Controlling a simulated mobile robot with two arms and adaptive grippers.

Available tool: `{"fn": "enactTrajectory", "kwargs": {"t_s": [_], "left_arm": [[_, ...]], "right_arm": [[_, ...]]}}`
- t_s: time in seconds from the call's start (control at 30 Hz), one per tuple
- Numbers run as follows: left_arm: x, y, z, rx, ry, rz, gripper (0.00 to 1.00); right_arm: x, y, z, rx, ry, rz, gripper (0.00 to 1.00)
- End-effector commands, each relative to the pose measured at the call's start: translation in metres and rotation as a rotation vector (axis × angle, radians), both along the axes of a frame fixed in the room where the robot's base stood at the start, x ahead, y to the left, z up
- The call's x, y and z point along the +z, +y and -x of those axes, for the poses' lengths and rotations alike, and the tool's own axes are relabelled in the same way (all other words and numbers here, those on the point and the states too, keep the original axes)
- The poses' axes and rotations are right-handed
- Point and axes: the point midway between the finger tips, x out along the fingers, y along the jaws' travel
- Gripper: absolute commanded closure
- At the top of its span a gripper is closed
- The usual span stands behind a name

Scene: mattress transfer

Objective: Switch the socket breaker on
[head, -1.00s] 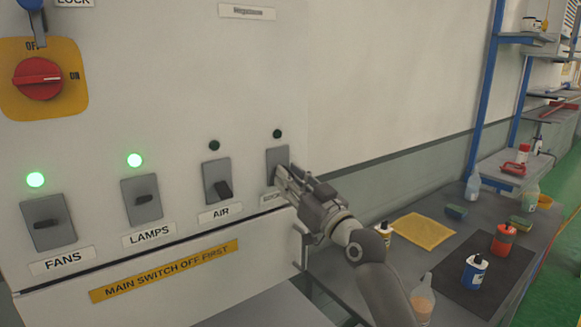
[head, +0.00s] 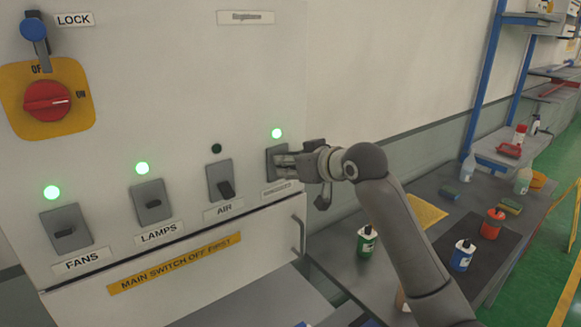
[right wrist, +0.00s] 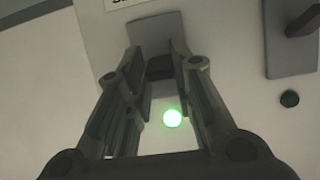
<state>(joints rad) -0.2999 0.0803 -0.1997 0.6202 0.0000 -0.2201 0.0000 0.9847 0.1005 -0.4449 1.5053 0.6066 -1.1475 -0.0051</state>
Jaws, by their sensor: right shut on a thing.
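The rightmost breaker (head: 271,155) on the grey panel has a grey plate; its label (head: 276,189) below is too blurred to read. The indicator light (head: 277,133) above it glows green. My right gripper (head: 284,166) is at this breaker, with its fingers shut on the dark breaker lever. In the right wrist view the breaker plate (right wrist: 155,28) shows beyond the fingers, and the lever (right wrist: 160,67) is between them (right wrist: 159,62). The green light (right wrist: 172,118) also shows there. The fingers hide most of the lever in the head view. My left gripper is not in view.
The AIR breaker (head: 220,180) is close left, its light (head: 216,148) dark. The LAMPS (head: 151,202) and FANS (head: 66,230) breakers have lit lights. A red rotary switch (head: 46,101) is upper left. A workbench (head: 330,255) with bottles stands right.

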Motion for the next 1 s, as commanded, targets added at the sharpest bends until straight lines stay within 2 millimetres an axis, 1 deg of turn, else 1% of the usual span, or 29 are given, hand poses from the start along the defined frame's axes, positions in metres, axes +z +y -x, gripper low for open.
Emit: {"fn": "enactTrajectory", "kwargs": {"t_s": [0.03,0.1,0.4,0.97,1.0], "left_arm": [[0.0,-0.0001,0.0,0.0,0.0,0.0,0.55],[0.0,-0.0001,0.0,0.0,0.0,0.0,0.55],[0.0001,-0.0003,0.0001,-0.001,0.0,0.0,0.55],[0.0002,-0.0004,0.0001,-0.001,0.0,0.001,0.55],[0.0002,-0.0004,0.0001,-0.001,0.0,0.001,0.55]], "right_arm": [[0.0045,0.0003,-0.0012,-0.001,0.023,0.02,1.0],[0.0063,0.0009,-0.0019,-0.001,0.057,0.044,1.0],[0.0103,0.003,-0.0036,0.001,0.151,0.11,1.0],[0.0104,0.0031,-0.0041,0.001,0.173,0.126,1.0],[0.0104,0.0031,-0.0041,0.001,0.173,0.126,0.72]]}}
